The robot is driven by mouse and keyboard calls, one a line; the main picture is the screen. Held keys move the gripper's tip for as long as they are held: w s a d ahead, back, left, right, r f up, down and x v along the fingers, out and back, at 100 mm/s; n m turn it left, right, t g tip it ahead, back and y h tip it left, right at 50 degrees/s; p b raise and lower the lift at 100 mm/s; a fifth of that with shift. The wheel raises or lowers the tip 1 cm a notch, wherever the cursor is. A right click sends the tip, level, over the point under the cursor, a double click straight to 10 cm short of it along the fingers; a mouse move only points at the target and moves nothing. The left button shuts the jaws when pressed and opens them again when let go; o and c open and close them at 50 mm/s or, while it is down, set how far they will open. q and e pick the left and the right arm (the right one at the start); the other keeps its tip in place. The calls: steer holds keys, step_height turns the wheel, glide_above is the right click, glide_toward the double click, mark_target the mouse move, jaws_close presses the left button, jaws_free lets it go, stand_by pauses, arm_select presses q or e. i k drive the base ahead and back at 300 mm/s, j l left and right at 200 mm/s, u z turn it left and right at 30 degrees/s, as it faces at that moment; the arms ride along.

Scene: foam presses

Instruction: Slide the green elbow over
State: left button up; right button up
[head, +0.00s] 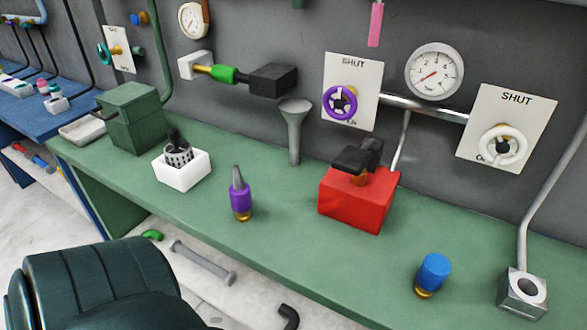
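A small curved bright green piece (152,235), which looks like the green elbow, lies low down below the green bench's front edge. It is close to the top of a dark green padded seat (95,285). I cannot tell whether it rests on a low shelf or on the floor. Neither of my grippers is in view, and nothing is seen touching the elbow.
A grey rod (203,262) and a dark elbow (288,316) lie at the same low level. On the green bench (290,205) stand a white block (182,170), a purple-bodied bottle (240,197), a red box (355,200) and a blue-topped piece (433,272).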

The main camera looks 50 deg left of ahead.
mark_target(150, 234)
steer(key=u, duration=2.6)
